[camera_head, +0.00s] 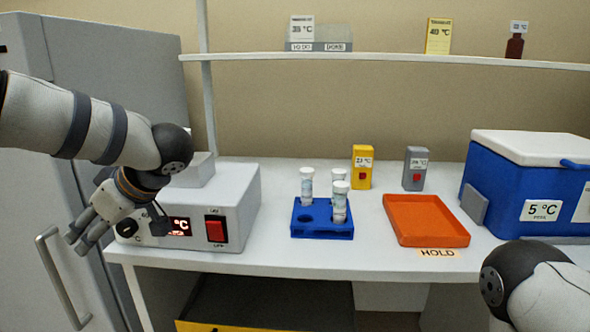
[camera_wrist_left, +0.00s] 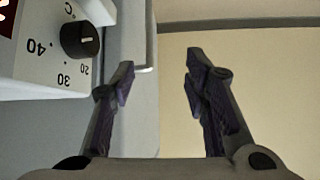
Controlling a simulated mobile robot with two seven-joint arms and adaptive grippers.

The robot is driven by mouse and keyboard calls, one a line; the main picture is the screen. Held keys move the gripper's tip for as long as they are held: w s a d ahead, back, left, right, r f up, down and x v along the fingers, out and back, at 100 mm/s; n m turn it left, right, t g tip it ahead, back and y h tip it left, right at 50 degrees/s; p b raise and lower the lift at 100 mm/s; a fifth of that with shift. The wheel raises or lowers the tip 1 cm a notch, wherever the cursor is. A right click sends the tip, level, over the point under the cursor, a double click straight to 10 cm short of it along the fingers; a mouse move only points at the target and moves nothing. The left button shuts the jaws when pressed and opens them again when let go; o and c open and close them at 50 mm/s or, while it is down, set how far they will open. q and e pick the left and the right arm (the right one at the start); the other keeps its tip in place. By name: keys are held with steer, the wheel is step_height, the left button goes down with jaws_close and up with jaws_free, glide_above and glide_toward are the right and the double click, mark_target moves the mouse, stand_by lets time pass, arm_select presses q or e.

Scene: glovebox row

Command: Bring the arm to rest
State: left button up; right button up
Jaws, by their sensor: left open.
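My left arm comes in from the left in the head view. Its gripper (camera_head: 78,236) hangs in front of the left front corner of a white heater box. In the left wrist view the left gripper (camera_wrist_left: 160,75) is open, with nothing between its fingers. The white box (camera_head: 228,203) has a lit display and a red rocker switch (camera_head: 216,230). Its dial (camera_wrist_left: 80,40) shows beside the fingers in the left wrist view. Part of my right arm (camera_head: 535,290) shows at the lower right; its gripper is out of view.
A blue rack (camera_head: 322,231) holds several capped tubes. An orange tray (camera_head: 426,218) sits behind a HOLD label. A blue cooler (camera_head: 510,185) with a white lid stands at the right. A fridge handle (camera_head: 62,275) is close to the left gripper. Bare table lies between box and rack.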

arm_select(q)
step_height(320, 180, down, 16)
steer(key=s+d+m+t, duration=0.1)
steer(key=d+m+t, duration=0.1)
steer(key=m+t, duration=0.4)
steer(key=s+d+f+m+g+h, duration=0.1)
steer(key=s+d+f+m+h, duration=0.15)
steer(key=s+f, duration=0.35)
steer(key=s+d+f+m+h, duration=0.2)
steer(key=s+f+m, duration=0.1)
steer(key=f, duration=0.4)
steer(key=s+d+f+m+g+h, duration=0.1)
steer(key=s+f+g, duration=0.1)
steer(key=s, duration=0.8)
steer(key=s+d+f+m+g+h, duration=0.1)
steer(key=s+d+f+g+h, duration=0.1)
steer(key=s, duration=0.9)
steer(key=s+d+f+m+g+h, duration=0.1)
steer(key=s+g, duration=0.3)
steer(key=s, duration=0.6)
steer(key=shift+s+d+f+m+h, duration=0.2)
steer(key=shift+f+m+h, duration=0.3)
steer(key=shift+f, duration=0.4)
arm_select(e)
steer(key=shift+s+r, duration=0.1)
steer(key=shift+s, duration=0.3)
arm_select(q)
steer(key=shift+w, duration=0.15)
